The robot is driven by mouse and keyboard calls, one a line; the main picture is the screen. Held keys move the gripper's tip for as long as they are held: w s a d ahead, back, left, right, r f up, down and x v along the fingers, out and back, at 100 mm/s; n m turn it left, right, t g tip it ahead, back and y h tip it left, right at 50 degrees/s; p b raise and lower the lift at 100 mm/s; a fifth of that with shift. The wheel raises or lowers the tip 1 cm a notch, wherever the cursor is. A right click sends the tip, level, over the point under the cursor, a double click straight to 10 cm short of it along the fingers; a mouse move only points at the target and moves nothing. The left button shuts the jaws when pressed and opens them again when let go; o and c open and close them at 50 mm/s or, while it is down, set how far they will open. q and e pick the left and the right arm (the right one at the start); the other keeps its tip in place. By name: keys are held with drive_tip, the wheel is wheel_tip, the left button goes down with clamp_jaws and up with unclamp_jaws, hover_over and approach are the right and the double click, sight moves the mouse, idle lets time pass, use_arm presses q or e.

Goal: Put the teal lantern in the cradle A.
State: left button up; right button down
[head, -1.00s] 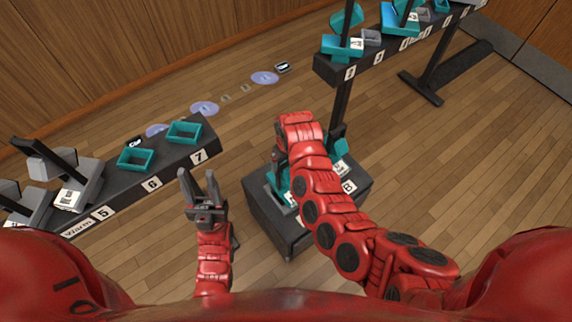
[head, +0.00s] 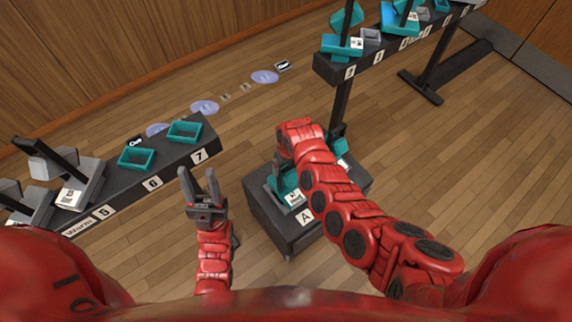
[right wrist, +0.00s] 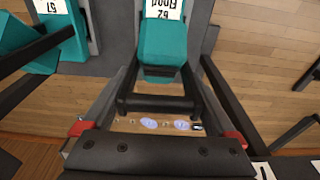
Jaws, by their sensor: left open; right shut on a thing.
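The teal lantern (head: 285,184), with a white label on its front, is at the A side of the dark box, just behind the letter A. My right gripper (head: 283,152) is above it and shut on it; the red arm covers part of the grip. In the right wrist view the lantern (right wrist: 163,45) is upright in the frame, with its dark yoke between the fingers. The cradle A is mostly hidden under the lantern, and I cannot tell whether the lantern is fully seated. My left gripper (head: 202,190) is open and empty, left of the box.
The dark box (head: 262,217) also carries teal parts (head: 338,136) behind my right arm. A low bench (head: 178,160) at left has teal and grey cradles. A higher rail (head: 385,62) at upper right holds more lanterns. Another teal lantern (right wrist: 58,30) shows in the right wrist view.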

unclamp_jaws()
drive_tip(key=shift+r, duration=0.25)
wheel_tip(320, 180, up, 12)
drive_tip(key=s, duration=0.1)
drive_tip(key=shift+d+f, duration=0.15)
drive_tip(key=shift+d, duration=0.3)
